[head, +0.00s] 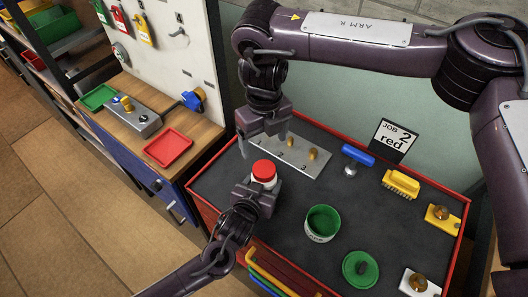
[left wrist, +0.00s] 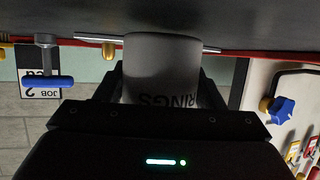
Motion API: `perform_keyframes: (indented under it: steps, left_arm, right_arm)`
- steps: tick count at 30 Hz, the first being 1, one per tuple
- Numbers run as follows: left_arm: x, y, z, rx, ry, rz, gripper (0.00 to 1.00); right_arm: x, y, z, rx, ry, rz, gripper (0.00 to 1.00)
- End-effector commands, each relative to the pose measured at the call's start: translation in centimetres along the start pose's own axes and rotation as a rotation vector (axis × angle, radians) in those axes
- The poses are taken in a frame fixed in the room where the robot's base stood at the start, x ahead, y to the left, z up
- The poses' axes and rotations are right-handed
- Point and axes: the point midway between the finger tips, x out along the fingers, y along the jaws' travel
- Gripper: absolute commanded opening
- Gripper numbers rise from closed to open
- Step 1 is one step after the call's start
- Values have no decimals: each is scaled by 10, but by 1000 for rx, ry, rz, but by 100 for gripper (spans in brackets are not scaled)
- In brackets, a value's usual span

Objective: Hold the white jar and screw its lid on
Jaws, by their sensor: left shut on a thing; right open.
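The white jar (head: 264,184) stands on the dark mat at the left of the work tray. My left gripper (head: 258,190) is shut around it. In the left wrist view the jar (left wrist: 160,65) sits between the fingers, with the dark letters "RINGS" upside down in the picture. The red lid (head: 264,168) is on top of the jar; I cannot tell whether it is threaded or tight. My right gripper (head: 263,143) is open and empty above the lid, fingers pointing down, apparently apart from it.
A green container (head: 322,220) and a green lid (head: 360,268) are to the right. The tray has a red rim (head: 410,270).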

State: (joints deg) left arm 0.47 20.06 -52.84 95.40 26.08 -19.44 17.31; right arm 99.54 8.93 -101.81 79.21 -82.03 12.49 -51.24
Motion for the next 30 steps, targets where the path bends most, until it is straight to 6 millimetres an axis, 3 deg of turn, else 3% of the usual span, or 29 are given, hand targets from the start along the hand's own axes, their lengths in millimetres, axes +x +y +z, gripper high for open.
perform_keyframes:
  steps: [6, 14, 15, 21, 30]
  left_arm:
    - [0, 0, -1, 0, 2, 0, 0]
    - [0, 0, -1, 0, 2, 0, 0]
    - [0, 0, -1, 0, 2, 0, 65]
    - [0, 0, -1, 0, 1, 0, 88]
    - [-3, 0, 1, -1, 0, 0, 88]
  right_arm:
    - [-19, 0, 0, 0, 0, 0, 80]
    - [-20, 0, 0, 0, 1, 1, 80]
    - [-19, 0, 0, 0, 1, 1, 80]
    - [-19, 0, 0, 0, 1, 1, 80]
    - [-18, 0, 0, 0, 1, 1, 80]
